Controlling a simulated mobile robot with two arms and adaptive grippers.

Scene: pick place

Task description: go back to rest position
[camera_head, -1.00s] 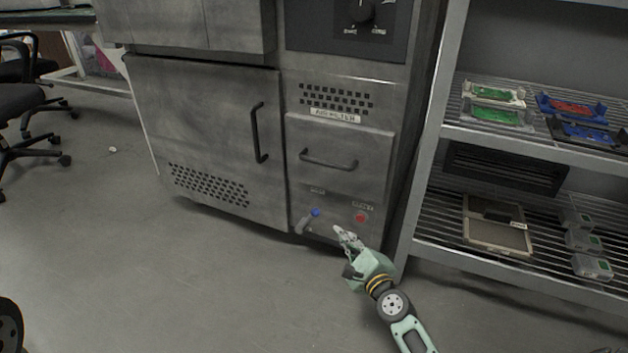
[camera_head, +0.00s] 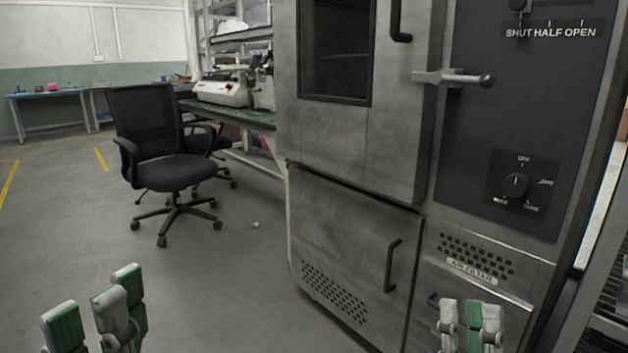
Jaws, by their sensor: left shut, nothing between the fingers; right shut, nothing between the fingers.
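My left gripper (camera_head: 100,312) shows at the bottom left edge of the head view, with grey and green finger parts pointing up. It is shut with nothing in it. My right gripper (camera_head: 470,318) shows at the bottom right, in front of the lower part of the metal cabinet (camera_head: 345,235). It is also shut and empty. The rest of both arms is below the picture. Whether the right gripper touches the cabinet cannot be told from this view.
The cabinet has a lower door handle (camera_head: 391,265), an upper latch (camera_head: 452,78) and a dial (camera_head: 515,186). A black office chair (camera_head: 168,172) stands left of it. A workbench (camera_head: 240,118) is behind. A shelf edge (camera_head: 606,325) is at the right.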

